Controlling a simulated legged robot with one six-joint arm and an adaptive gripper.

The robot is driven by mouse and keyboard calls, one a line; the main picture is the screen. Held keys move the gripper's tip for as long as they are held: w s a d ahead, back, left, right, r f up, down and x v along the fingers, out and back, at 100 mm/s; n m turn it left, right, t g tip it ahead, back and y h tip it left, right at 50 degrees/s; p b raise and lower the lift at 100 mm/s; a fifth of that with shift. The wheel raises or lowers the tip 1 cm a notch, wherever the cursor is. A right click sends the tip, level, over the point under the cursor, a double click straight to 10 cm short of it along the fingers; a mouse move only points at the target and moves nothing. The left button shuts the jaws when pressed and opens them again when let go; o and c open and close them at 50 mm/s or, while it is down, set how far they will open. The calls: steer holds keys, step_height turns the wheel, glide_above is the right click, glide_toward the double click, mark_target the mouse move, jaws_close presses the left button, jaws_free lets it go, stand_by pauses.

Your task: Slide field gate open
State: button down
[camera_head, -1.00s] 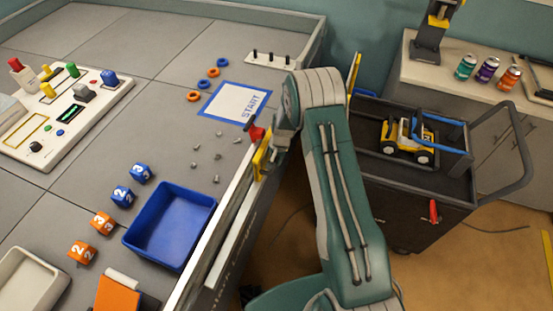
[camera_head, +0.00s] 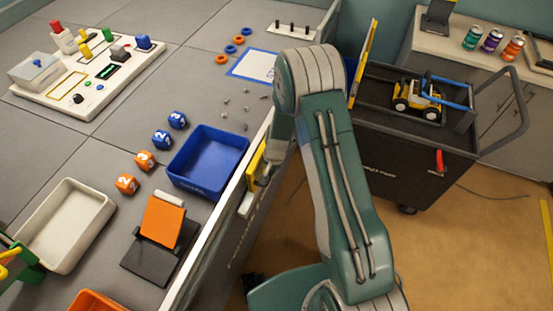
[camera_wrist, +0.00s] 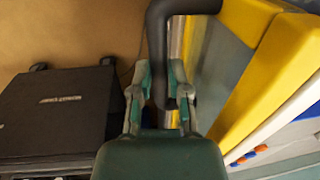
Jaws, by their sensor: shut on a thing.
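The field gate shows as a yellow piece (camera_head: 256,160) at the table's right edge in the head view, beside the blue tray, partly covered by my arm. In the wrist view, a large yellow part (camera_wrist: 268,75) slants along the right, apparently the gate structure. My gripper (camera_wrist: 158,88) is shut on a dark curved handle (camera_wrist: 160,40), which passes between its fingers. In the head view my forearm hides the gripper and handle. Where the handle joins the gate is not clear.
A blue tray (camera_head: 208,183), a white tray (camera_head: 38,255) and a control panel (camera_head: 80,95) are on the table. A dark cart (camera_head: 405,165) with a toy vehicle (camera_head: 418,98) stands right. Another yellow panel (camera_head: 366,60) stands between table and cart. Open floor lies front right.

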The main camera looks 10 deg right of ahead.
steer(key=shift+s+a, duration=0.45)
steer(key=shift+s, duration=0.25)
steer(key=shift+s+a, duration=0.5)
steer(key=shift+s, duration=0.25)
steer(key=shift+s+a, duration=0.45)
steer(key=shift+s, duration=0.25)
steer(key=c, duration=0.7)
jaws_free()
steer(key=shift+o, duration=0.5)
steer(key=shift+a, duration=0.2)
steer(key=shift+d+r, duration=0.2)
steer(key=shift+r, duration=0.2)
step_height(320, 180, up, 11)
steer(key=shift+s+d, duration=0.35)
steer(key=shift+d, duration=0.1)
